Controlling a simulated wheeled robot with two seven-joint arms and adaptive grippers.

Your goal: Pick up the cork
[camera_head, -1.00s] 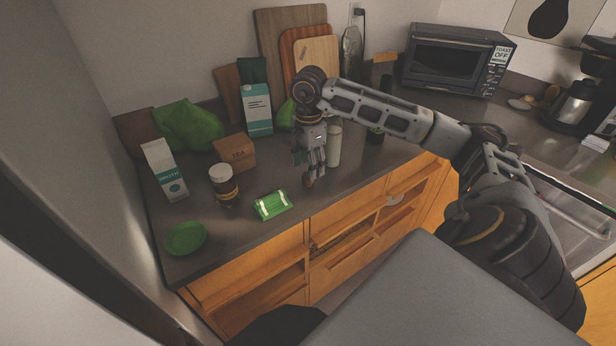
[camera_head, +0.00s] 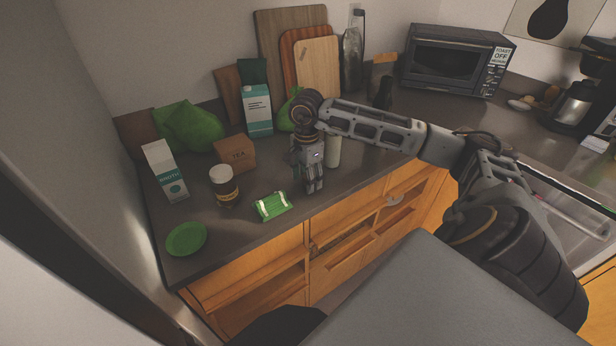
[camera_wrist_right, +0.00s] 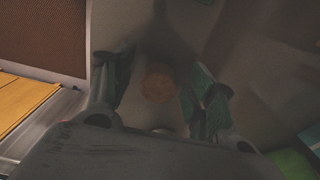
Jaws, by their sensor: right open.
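The cork (camera_wrist_right: 160,84) shows in the right wrist view as a round, brownish-orange shape on the dark counter. It lies between the two open fingers of my right gripper (camera_wrist_right: 158,70), which are apart on either side of it. In the head view my right gripper (camera_head: 313,186) points down close to the counter's front edge, and the cork is hidden behind it. I cannot tell whether the fingers touch the cork. My left gripper is not in view.
A green-and-white pack (camera_head: 272,206) lies just left of my right gripper. A white cylinder (camera_head: 334,150) stands close behind it. Drawers (camera_head: 345,245) lie below the edge.

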